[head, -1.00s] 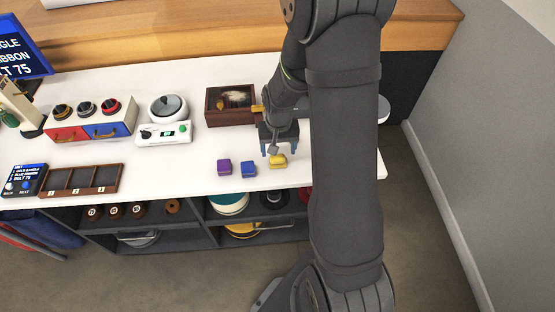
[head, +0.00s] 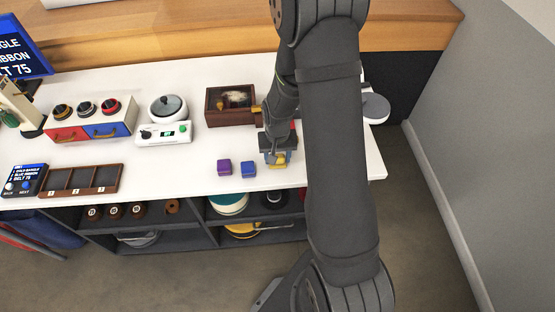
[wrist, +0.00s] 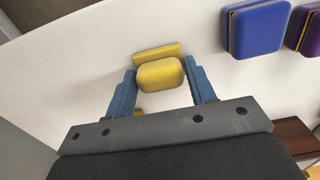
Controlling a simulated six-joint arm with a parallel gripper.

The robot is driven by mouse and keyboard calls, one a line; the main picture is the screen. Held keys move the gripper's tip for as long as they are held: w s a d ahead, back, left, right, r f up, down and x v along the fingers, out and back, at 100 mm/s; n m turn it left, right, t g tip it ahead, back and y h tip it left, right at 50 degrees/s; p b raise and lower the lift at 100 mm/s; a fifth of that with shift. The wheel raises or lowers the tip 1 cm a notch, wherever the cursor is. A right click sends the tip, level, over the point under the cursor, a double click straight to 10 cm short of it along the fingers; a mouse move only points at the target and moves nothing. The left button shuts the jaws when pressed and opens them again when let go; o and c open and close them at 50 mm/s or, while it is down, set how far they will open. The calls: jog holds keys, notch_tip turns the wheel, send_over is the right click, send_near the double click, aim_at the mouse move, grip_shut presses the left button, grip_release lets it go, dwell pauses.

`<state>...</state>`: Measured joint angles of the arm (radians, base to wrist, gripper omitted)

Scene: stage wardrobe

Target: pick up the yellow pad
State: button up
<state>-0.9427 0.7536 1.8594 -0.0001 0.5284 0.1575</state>
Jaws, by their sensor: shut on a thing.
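The yellow pad (wrist: 160,74) sits between the two blue fingers of my gripper (wrist: 159,82) in the wrist view. My gripper is shut on it, one finger at each side. In the head view the yellow pad (head: 281,160) shows below my gripper (head: 278,155), near the front edge of the white table. The pad's underside is hidden, so I cannot tell whether it touches the table. A blue pad (head: 248,169) and a purple pad (head: 224,167) lie to its left in the head view.
A brown wooden box (head: 231,119) stands behind my gripper. A white scale (head: 164,132), a red and blue drawer unit (head: 88,134) and a dark three-part tray (head: 80,192) stand farther left. The table's front edge is close by. The table between scale and pads is clear.

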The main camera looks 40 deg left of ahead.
aim_at(280, 156)
jog(key=shift+r, duration=0.1)
jog(key=shift+r, duration=0.5)
jog(key=r, duration=0.3)
jog(key=shift+w+d+r, duration=0.15)
jog(key=shift+d+r, duration=0.1)
jog(key=shift+d, duration=0.05)
jog(key=w+d+r, duration=0.4)
jog(key=d+r, duration=0.2)
jog(key=d, duration=0.4)
jog(key=shift+d+r, duration=0.15)
jog(key=shift+r, duration=0.05)
jog(key=shift+o, duration=0.4)
